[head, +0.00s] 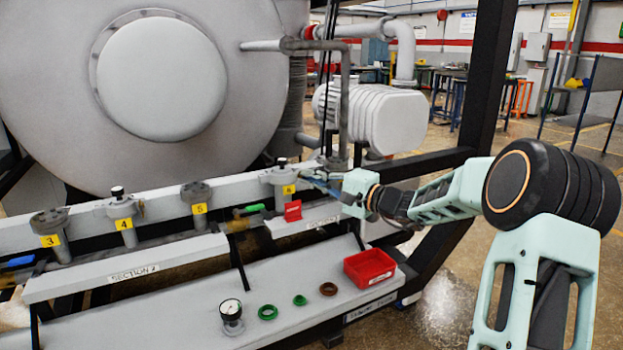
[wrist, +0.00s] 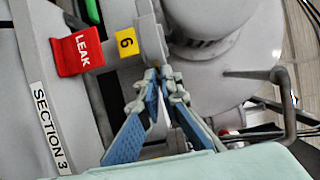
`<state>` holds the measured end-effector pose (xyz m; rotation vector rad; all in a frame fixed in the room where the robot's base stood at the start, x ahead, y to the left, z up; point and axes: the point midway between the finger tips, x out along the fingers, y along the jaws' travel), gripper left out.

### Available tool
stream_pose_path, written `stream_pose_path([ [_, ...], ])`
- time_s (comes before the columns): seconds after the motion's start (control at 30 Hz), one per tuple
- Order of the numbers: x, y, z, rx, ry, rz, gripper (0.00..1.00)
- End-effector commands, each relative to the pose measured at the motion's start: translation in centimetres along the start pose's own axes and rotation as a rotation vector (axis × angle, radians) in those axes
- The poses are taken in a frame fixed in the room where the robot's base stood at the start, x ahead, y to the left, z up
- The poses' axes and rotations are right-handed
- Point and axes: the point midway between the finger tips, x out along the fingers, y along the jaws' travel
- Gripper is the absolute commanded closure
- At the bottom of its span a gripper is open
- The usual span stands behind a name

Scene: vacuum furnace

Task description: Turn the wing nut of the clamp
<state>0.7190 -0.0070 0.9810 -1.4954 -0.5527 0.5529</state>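The clamp (wrist: 152,38) is a grey ring around the pipe joint beside the yellow tag 6 (wrist: 126,41) in the wrist view. In the head view the fitting with tag 6 (head: 289,189) stands at the right end of the row. My gripper (wrist: 160,74) has its two blue fingers drawn together at the clamp's lower edge. The tips almost meet, with the wing nut between them and mostly hidden. In the head view my gripper (head: 325,183) reaches the fitting from the right; its tips are small there.
A red LEAK tag (wrist: 79,52) hangs beside the clamp. Fittings 3 (head: 50,240), 4 (head: 126,224) and 5 (head: 199,208) stand to the left. The lower shelf holds a gauge (head: 231,311), rings and a red bin (head: 369,267). A black frame post (head: 487,75) rises behind my arm.

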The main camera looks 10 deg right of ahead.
Motion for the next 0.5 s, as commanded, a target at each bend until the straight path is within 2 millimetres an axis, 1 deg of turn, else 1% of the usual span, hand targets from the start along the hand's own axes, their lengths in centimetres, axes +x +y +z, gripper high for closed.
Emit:
stream_pose_path([
  [0.27,-0.01,0.38,0.0,0.079,0.0,-0.032,1.0],
  [0.5,0.01,0.62,0.04,0.248,0.0,-0.103,1.0],
])
